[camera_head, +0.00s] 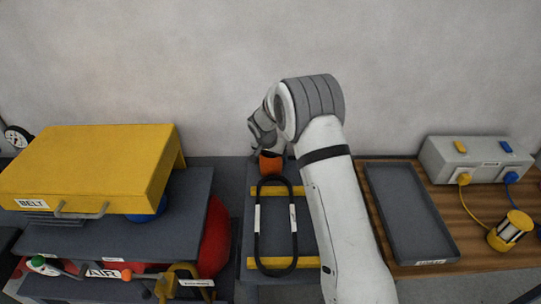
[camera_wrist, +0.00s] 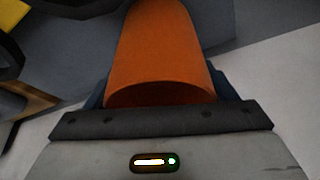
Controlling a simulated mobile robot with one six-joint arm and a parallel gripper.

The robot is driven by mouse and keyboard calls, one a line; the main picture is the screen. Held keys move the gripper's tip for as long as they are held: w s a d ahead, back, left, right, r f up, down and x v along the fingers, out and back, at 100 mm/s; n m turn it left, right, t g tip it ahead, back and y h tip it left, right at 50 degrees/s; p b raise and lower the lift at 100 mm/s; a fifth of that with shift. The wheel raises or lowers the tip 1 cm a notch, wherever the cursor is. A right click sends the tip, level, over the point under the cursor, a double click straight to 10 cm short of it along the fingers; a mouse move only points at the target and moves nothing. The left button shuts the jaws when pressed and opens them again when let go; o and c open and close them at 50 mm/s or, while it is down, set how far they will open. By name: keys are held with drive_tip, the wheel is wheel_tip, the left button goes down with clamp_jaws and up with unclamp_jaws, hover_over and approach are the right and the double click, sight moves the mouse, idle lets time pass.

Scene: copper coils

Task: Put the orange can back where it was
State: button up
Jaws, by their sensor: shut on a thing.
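The orange can (camera_wrist: 163,50) fills the middle of the wrist view, its round end facing the camera. My gripper (camera_wrist: 160,95) is shut on it, with dark finger parts showing at both sides of the can. In the head view the orange can (camera_head: 270,164) is below my wrist, at the back end of the grey surface with yellow bars (camera_head: 284,262). Part of the can is hidden by my gripper (camera_head: 268,150). I cannot tell whether the can touches the surface.
A black belt loop (camera_head: 259,235) lies across the yellow bars, just in front of the can. A yellow box marked BELT (camera_head: 95,165) stands left. A grey tray (camera_head: 410,215), a grey box with plugs (camera_head: 475,158) and a yellow-framed coil (camera_head: 511,230) are right. The wall is close behind.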

drive_tip(key=o, duration=1.3)
